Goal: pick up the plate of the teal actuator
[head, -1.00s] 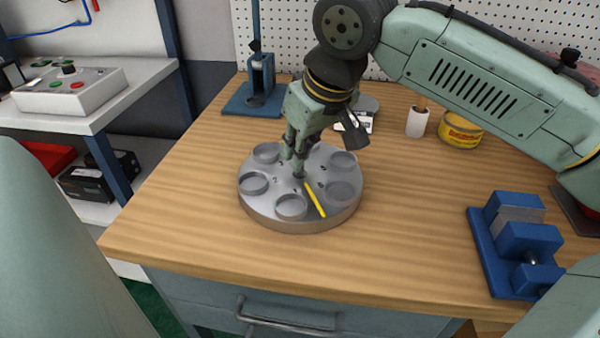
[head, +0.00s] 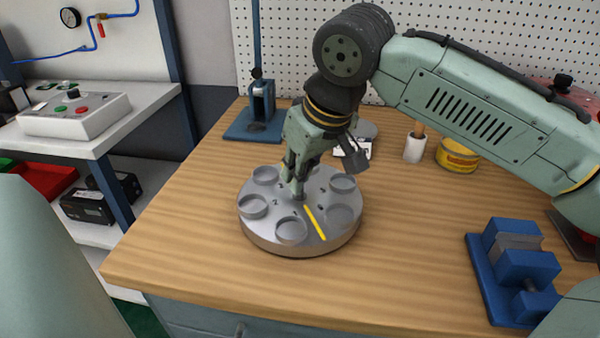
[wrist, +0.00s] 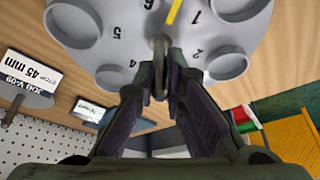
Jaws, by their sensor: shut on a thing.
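A round grey metal disc (head: 272,222) with several numbered round pockets and a yellow stripe lies on the wooden bench. A short post (head: 299,195) stands at its centre; it also shows in the wrist view (wrist: 160,42). My gripper (head: 297,187) points down over the disc's middle, with its fingers closed around this post. In the wrist view my gripper (wrist: 161,72) has the post between its fingertips. The pockets in view look empty.
A blue stand (head: 262,105) is behind the disc at left. A job card (head: 353,148), a white cylinder (head: 414,148) and a yellow tin (head: 458,154) stand behind at right. A blue vise (head: 520,262) is at front right. The bench left of the disc is clear.

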